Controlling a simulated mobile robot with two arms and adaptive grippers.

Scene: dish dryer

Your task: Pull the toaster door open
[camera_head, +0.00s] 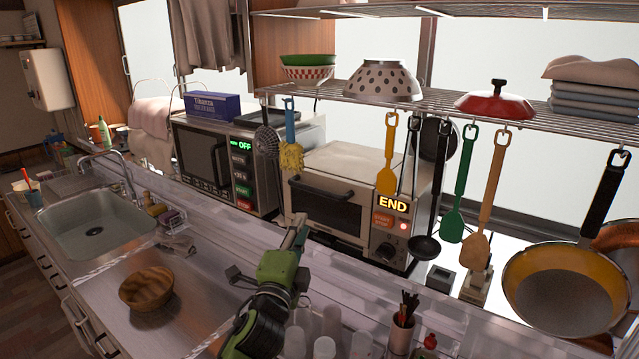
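The toaster (345,165) is a beige box oven in the middle of the counter, with an orange panel and a lit "END" sign on its right side. Its front door (325,212) is closed, with a dark bar handle (321,190) across the upper part. My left arm, green and black, rises from the bottom edge. Its gripper (298,234) is in front of and below the toaster door, apart from the handle as far as I can tell. The fingers are too small and edge-on to tell open from shut. My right gripper is not in view.
A microwave (215,165) stands left of the toaster. Utensils, including a yellow spatula (387,180) and a black ladle (425,245), hang from the rack (440,100) in front of the toaster's right side. Clear glasses (331,320) stand near my arm. A brown bowl (146,288) is at left.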

